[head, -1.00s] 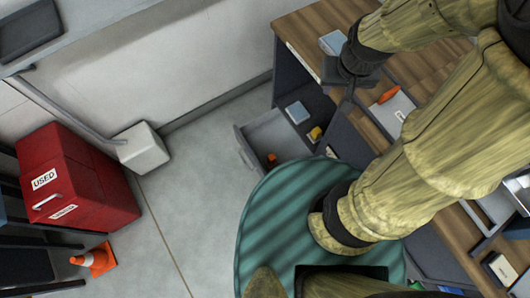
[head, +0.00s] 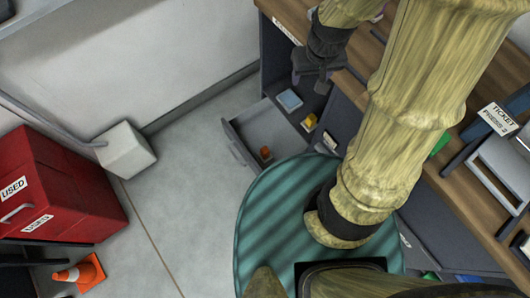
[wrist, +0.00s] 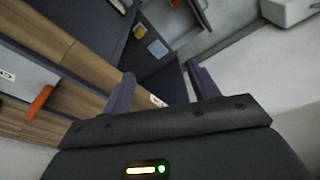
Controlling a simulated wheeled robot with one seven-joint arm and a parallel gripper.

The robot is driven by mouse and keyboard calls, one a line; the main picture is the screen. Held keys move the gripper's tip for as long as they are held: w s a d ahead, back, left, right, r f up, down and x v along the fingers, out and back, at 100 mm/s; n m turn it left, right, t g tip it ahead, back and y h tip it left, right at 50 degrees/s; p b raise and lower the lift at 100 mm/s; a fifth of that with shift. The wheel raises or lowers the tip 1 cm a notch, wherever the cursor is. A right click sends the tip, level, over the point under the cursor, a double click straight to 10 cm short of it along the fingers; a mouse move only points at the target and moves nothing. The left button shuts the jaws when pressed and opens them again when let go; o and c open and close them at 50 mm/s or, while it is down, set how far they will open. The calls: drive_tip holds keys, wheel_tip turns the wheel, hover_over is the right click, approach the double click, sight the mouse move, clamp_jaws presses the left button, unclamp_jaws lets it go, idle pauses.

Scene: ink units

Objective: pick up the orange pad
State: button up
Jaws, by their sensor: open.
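A small yellow-orange pad (head: 310,122) lies in the open lower compartment of the desk, right of a light blue pad (head: 290,100). In the wrist view the yellow-orange pad (wrist: 158,48) and the blue pad (wrist: 140,31) show ahead, between and beyond my fingers. My gripper (head: 309,84) is open and empty, above and apart from the pads, by the desk's edge. Its fingers also show spread in the wrist view (wrist: 162,84). A small orange-red item (head: 265,152) sits in the pulled-out drawer; I cannot tell its shape.
The drawer (head: 236,145) stands open left of the compartment. The wooden desk top (head: 375,50) lies close to my arm. An orange item (wrist: 40,100) lies on it in the wrist view.

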drive_tip(key=w+a+f+n+g+b, duration=0.1)
drive_tip(key=w+a+f+b, duration=0.15)
drive_tip(key=f+b, duration=0.85)
drive_tip(key=w+a+f+n+b, duration=0.1)
drive_tip(key=w+a+f+b, duration=0.35)
drive_tip(key=f, duration=1.05)
drive_tip(key=n+g+b, duration=0.1)
drive_tip(key=n+b, duration=0.2)
drive_tip(key=b, duration=1.6)
hover_over(265, 150)
wheel_tip(265, 150, down, 28)
drive_tip(key=shift+d+r, duration=0.3)
drive_tip(key=shift+d, duration=0.1)
wheel_tip(265, 150, down, 12)
drive_tip(key=b, duration=0.7)
drive_tip(key=shift+f, duration=0.1)
drive_tip(key=shift+f, duration=0.1)
drive_tip(key=f+b, duration=0.4)
drive_tip(key=f, duration=0.1)
drive_tip(key=shift+w+a+b, duration=0.1)
drive_tip(key=shift+a+b, duration=0.25)
drive_tip(key=shift+a, duration=0.05)
